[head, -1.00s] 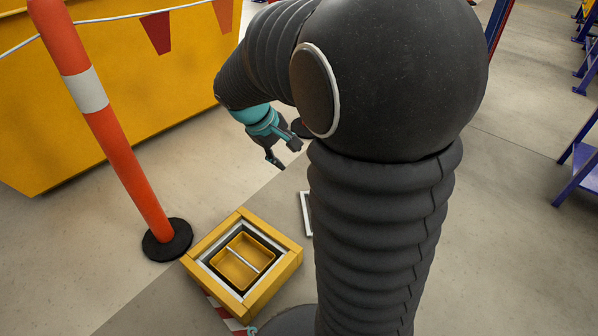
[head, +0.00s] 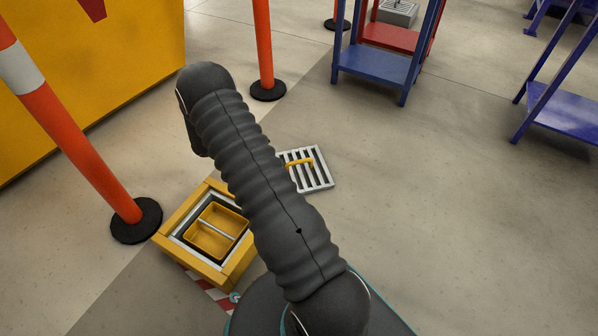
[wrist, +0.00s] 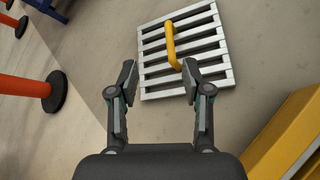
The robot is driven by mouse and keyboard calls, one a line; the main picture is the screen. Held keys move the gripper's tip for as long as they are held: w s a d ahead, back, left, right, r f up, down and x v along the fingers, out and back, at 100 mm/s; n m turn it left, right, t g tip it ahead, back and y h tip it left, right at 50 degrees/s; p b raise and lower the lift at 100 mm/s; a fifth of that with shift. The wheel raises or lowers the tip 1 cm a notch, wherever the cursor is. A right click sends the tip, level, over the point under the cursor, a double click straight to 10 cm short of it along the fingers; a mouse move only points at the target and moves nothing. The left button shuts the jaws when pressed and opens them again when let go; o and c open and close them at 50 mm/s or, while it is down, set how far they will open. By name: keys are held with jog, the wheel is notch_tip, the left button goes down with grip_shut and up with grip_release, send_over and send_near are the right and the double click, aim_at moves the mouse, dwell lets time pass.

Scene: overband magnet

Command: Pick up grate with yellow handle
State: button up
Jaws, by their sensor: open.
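The grate (head: 318,178) is a pale metal square with parallel bars and lies flat on the floor. Its yellow handle (head: 299,163) stands up from the bars. My arm hides the grate's left edge in the head view. In the wrist view the grate (wrist: 207,57) lies ahead, with the yellow handle (wrist: 171,45) running lengthwise near its middle. My gripper (wrist: 158,72) is open and empty. Its fingers point toward the grate, with the handle's near end ahead between them, closer to the right finger. In the head view my gripper is hidden behind my arm.
A yellow square frame (head: 169,236) with a yellow tray inside stands beside the grate. Orange posts (head: 264,45) on black bases stand to the left. A blue stand (head: 372,68) is behind. The floor right of the grate is clear.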

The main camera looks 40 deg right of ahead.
jog(key=n+h, duration=0.1)
jog(key=n, duration=0.1)
send_near(296, 162)
jog(key=a, duration=0.2)
jog(key=x, duration=0.5)
jog(key=b+x, duration=0.1)
jog(key=x, duration=0.2)
jog(key=shift+w+d+r, duration=0.15)
jog(key=shift+w+d, duration=0.05)
jog(key=shift+w, duration=0.1)
jog(key=shift+s+r+b+x, duration=0.1)
jog(key=shift+b+x, duration=0.1)
jog(key=shift+x, duration=1.15)
jog(key=shift+s+r+b+x, duration=0.1)
jog(key=shift+b+x, duration=0.1)
jog(key=shift+x, duration=1.15)
grip_shut()
jog(key=shift+r, duration=0.1)
